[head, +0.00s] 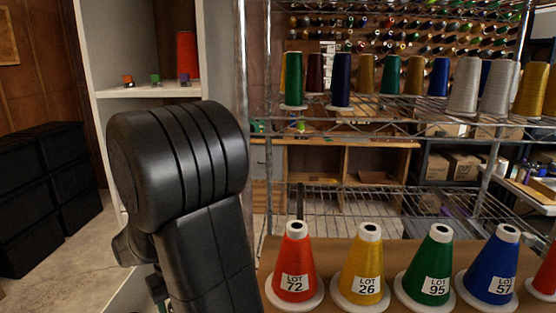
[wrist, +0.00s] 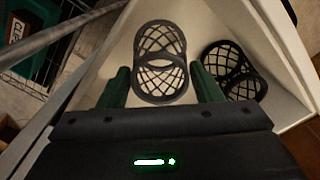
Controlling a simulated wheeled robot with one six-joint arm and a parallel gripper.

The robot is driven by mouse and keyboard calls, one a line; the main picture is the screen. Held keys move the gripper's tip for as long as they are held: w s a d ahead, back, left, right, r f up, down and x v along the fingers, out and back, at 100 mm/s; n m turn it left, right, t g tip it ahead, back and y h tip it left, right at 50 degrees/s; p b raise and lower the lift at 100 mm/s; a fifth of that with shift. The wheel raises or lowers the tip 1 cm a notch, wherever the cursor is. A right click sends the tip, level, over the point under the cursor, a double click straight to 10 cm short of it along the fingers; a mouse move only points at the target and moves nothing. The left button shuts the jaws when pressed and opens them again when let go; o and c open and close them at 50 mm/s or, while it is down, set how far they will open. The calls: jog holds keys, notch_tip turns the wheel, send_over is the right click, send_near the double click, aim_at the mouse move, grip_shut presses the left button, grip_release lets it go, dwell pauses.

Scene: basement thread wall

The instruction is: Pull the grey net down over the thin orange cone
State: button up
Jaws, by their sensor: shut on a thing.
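My gripper (wrist: 160,80) shows in the wrist view, its green fingers on either side of a grey net (wrist: 161,42) and shut on it. The net is a dark open-mesh sleeve with a solid ring at each end. In the head view, an orange cone of thread (head: 295,263) marked LOT 72 stands on a white base at the front. Another orange-red cone (head: 187,55) is on the white shelf at the left. I cannot tell which is the thin one.
A yellow cone (head: 364,265), a green cone (head: 432,268) and a blue cone (head: 497,267) stand in a row beside the orange one. Another orange cone (head: 546,272) is cut off at the right edge. A wire rack (head: 400,103) with more cones is behind. Pale walls (wrist: 268,45) surround the nets.

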notch_tip(320, 180, up, 10)
jog(key=p, duration=0.7)
jog(key=shift+r+p, duration=0.2)
jog(key=shift+p, duration=0.2)
